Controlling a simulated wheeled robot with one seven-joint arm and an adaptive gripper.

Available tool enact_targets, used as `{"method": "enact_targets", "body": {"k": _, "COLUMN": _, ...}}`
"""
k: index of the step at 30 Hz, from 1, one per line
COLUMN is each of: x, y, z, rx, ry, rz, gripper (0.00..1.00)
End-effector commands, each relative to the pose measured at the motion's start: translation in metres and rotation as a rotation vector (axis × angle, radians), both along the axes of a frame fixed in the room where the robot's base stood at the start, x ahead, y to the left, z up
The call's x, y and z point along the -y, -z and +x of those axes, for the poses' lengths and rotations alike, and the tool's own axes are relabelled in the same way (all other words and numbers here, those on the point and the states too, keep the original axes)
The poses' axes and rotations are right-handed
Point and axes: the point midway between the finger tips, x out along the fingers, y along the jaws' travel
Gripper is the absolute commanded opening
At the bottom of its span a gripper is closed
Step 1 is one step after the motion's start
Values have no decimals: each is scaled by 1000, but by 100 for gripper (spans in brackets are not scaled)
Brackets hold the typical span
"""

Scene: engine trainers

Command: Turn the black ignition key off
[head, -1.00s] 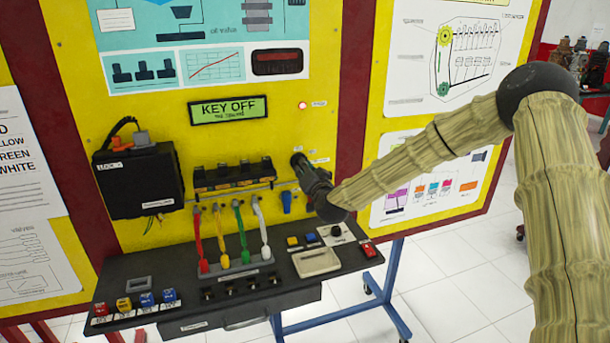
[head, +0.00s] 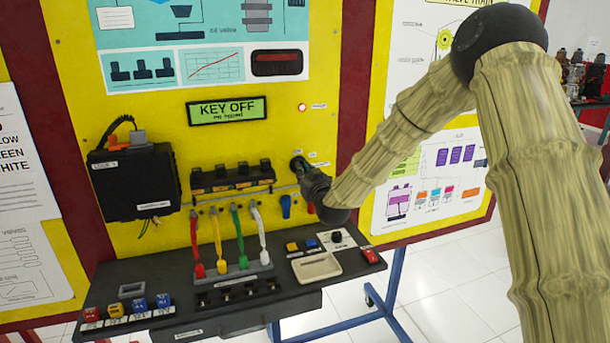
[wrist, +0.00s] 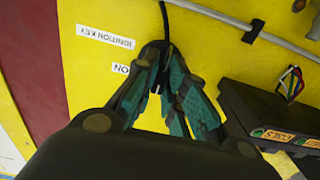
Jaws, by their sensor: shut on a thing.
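The black ignition key (wrist: 157,80) is in the yellow panel (head: 330,65) and mostly hidden by the fingers in the wrist view. My gripper (wrist: 158,88) is shut on it, its teal-padded fingers on either side. In the head view my gripper (head: 299,166) is against the panel and covers the key. Upside-down labels read "IGNITION KEY" (wrist: 105,37) and "ON" (wrist: 121,69). The display (head: 228,110) reads "KEY OFF" above a smaller line too blurred to read. The key's exact angle cannot be told.
A red lamp (head: 302,107) is lit above my gripper. A blue connector (head: 286,206) is close to its left. Coloured cables hang left of that, over a black shelf (head: 190,300) with buttons and a tray. A grey conduit (wrist: 232,25) runs nearby.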

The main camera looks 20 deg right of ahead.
Motion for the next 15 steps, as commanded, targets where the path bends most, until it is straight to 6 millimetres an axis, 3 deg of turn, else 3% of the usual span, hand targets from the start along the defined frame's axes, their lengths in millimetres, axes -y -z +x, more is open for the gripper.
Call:
{"method": "enact_targets", "body": {"k": 12, "x": 1, "y": 3, "z": -1, "rx": -5, "ry": 1, "rz": -8, "gripper": 0}}
{"method": "enact_targets", "body": {"k": 13, "x": 1, "y": 3, "z": -1, "rx": -5, "ry": 1, "rz": -8, "gripper": 16}}
{"method": "enact_targets", "body": {"k": 15, "x": 1, "y": 3, "z": -1, "rx": -4, "ry": 0, "rz": -8, "gripper": 29}}
